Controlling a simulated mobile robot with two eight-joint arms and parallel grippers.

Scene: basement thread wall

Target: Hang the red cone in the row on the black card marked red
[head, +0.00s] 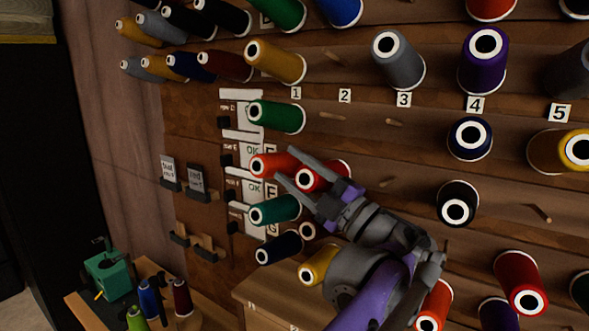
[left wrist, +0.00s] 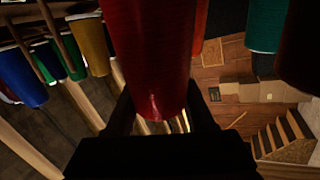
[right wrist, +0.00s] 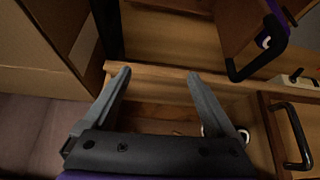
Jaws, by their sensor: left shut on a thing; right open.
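In the head view my left gripper (head: 284,166) is at the thread wall, its fingers around a red cone (head: 309,180). In the left wrist view this red cone (left wrist: 155,50) fills the middle between the fingers. A second red cone (head: 270,165) sits just beyond the fingertips, left of the held one. My right gripper (right wrist: 158,78) is open and empty over a drawer.
A teal cone (head: 275,210) and a green cone (head: 278,116) are close below and above the gripper. A yellow cone (head: 317,266) and dark blue cone (head: 280,248) are lower. Bare pegs (head: 390,122) lie to the right. A drawer handle (right wrist: 292,135) is right of the right gripper.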

